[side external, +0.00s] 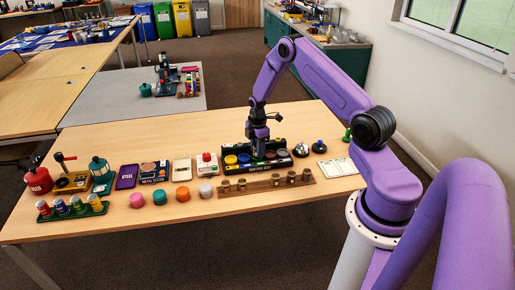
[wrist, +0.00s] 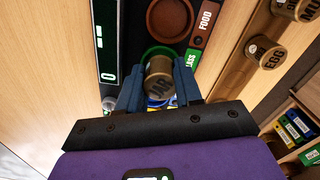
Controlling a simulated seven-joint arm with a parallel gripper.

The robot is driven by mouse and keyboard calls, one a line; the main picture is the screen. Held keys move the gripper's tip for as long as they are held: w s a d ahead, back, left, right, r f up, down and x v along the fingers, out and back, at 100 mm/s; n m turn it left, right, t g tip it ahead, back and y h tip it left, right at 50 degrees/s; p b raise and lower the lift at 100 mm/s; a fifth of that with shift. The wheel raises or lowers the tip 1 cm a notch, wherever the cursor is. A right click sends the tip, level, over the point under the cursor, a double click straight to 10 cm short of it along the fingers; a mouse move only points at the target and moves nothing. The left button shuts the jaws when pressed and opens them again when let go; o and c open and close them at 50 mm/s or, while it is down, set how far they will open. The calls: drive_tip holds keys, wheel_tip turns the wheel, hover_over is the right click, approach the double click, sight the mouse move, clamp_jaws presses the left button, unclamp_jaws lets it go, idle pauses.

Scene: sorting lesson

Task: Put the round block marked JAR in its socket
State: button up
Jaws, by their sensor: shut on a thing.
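I cannot tell whether the block's base is inside the socket or above it. A brown socket (wrist: 170,18) labelled FOOD lies beyond it. In the side view my gripper (side external: 258,155) comes down over the tray's middle and the block is hard to make out.
A wooden rack (side external: 264,184) with several round blocks stands in front of the tray; the EGG block (wrist: 262,53) and MUG block (wrist: 298,9) show there. Coloured pucks (side external: 159,197) and a metal tester (side external: 154,171) lie left.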

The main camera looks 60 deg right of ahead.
drive_tip(key=shift+f, duration=0.4)
drive_tip(key=o, duration=0.7)
drive_tip(key=shift+r, duration=0.1)
drive_tip(key=shift+r, duration=5.4)
drive_tip(key=shift+r, duration=0.1)
drive_tip(key=shift+r, duration=2.9)
